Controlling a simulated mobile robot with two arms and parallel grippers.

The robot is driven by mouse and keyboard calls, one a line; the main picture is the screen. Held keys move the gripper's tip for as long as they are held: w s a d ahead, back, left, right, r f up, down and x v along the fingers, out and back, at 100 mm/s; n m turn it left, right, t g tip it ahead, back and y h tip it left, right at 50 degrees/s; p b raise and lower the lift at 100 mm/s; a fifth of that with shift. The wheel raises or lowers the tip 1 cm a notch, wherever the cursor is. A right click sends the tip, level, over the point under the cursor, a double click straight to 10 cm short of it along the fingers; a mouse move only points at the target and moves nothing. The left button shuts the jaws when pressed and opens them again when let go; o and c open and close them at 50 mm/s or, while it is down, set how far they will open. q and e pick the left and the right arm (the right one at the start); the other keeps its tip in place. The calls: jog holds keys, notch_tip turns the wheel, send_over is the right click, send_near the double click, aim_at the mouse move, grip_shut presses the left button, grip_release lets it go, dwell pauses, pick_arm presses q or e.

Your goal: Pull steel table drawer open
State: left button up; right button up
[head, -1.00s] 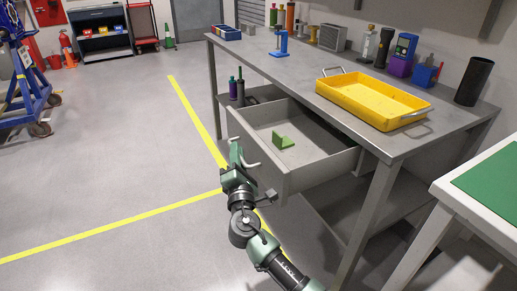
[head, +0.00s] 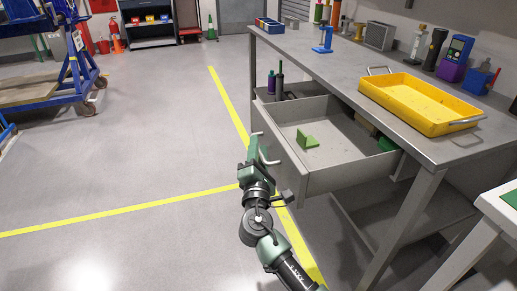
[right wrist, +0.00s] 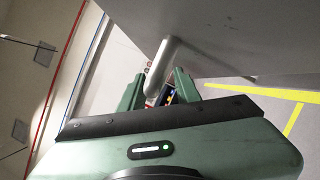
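The grey steel drawer (head: 345,178) stands well out from under the steel table (head: 410,135). Its light bar handle (head: 269,160) is on the front face. My right gripper (head: 257,152) is at this handle. In the right wrist view, the handle (right wrist: 162,66) lies between the two green fingers of my right gripper (right wrist: 158,88), which look closed around it; the exact contact is partly hidden. My left gripper is not in view.
A yellow tray (head: 375,87) and several tools and bottles stand on the tabletop. A blue cart (head: 75,75) stands at far left. The floor left of the drawer is clear.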

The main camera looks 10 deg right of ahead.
jog(key=v, duration=0.7)
jog(key=shift+s, duration=0.35)
jog(key=shift+s+a+f, duration=0.1)
jog(key=shift+a, duration=0.05)
